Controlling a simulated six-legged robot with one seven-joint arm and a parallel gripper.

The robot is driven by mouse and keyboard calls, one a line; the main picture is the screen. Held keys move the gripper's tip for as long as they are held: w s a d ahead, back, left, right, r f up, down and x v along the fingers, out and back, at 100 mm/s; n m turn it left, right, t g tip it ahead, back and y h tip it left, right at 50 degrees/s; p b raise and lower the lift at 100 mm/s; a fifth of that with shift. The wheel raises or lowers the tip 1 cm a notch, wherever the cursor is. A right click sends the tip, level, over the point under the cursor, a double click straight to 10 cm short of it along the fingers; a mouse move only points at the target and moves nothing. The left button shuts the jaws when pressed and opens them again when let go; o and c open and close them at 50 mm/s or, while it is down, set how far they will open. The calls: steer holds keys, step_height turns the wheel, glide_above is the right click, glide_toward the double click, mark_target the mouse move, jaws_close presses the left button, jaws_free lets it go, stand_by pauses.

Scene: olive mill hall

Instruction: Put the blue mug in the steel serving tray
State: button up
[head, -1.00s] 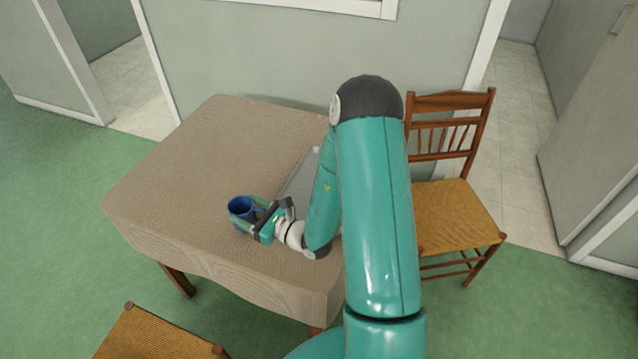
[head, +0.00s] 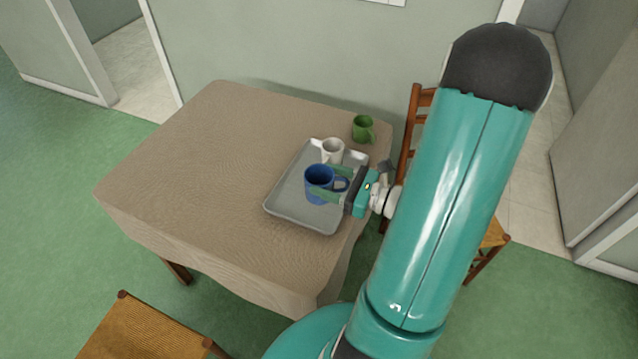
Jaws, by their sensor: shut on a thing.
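The blue mug (head: 318,187) is in the head view, upright, within the outline of the steel serving tray (head: 285,208). My gripper (head: 330,183) reaches in from the right and is shut on the blue mug, with one green finger on its far side and one on its near side. I cannot tell whether the mug's base touches the tray floor or is held just above it. The tray is a shallow grey rectangle on the right part of the table. A white mug (head: 333,149) stands at the tray's far end, behind the blue mug.
A green mug (head: 362,128) stands on the table beyond the tray. The cloth-covered table (head: 190,170) is clear on its left. A wooden chair (head: 416,110) is at the right, partly behind my arm, and another chair seat (head: 145,330) is at the front left.

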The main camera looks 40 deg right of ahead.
steer(key=shift+r+v, duration=0.25)
steer(key=shift+v, duration=0.9)
glide_above(336, 190)
steer(key=shift+f, duration=6.45)
steer(key=shift+f, duration=0.1)
steer(key=o, duration=1.1)
